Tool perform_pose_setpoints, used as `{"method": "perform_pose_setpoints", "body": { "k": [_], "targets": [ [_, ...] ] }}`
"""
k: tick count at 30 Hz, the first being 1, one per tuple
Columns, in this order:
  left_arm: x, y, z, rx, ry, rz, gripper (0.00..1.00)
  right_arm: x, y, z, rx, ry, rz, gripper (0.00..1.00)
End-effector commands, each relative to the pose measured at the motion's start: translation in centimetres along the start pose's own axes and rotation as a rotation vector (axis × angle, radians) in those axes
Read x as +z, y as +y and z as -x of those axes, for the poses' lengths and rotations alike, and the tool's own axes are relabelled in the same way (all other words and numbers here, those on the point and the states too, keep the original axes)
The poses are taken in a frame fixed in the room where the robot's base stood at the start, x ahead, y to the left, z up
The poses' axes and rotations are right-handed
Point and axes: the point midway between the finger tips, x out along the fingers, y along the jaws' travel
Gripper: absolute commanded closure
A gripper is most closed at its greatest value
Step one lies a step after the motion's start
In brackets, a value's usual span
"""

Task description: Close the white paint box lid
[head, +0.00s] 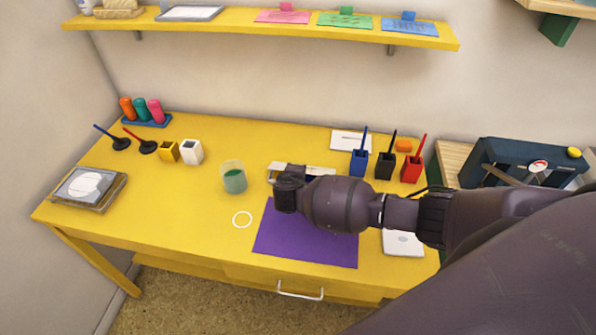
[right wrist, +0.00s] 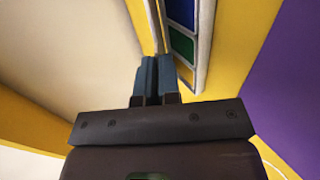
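The white paint box (head: 318,170) lies on the yellow table behind my right gripper, which hides part of it in the head view. In the right wrist view the paint box (right wrist: 200,50) shows blue and green paint pads inside a pale rim, so it is open. A thin pale strip (right wrist: 152,25) stands along its left side; I cannot tell if it is the lid. My right gripper (right wrist: 158,78) has its two blue fingers close together, with nothing seen between them, beside the box. My left gripper is not in view.
A purple mat (head: 300,245) lies in front of the box under my right arm. A cup of green liquid (head: 234,178) stands to the left. Blue, black and red brush holders (head: 385,165) stand to the right.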

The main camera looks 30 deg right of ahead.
Motion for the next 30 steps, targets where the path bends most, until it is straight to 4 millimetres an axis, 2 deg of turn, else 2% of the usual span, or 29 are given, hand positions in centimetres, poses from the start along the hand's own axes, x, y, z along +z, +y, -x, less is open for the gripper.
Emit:
{"method": "perform_pose_setpoints", "body": {
  "k": [1, 13, 30],
  "targets": [
    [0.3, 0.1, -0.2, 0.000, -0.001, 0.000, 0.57, 0.1, -0.8, -0.1, 0.026, -0.003, 0.002, 1.00],
    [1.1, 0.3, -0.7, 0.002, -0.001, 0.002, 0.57, 0.1, -3.5, -0.6, 0.017, -0.003, 0.001, 1.00],
    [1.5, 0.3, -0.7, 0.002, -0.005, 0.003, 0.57, 0.1, -4.4, -1.0, 0.018, -0.003, 0.001, 1.00]
  ]
}}
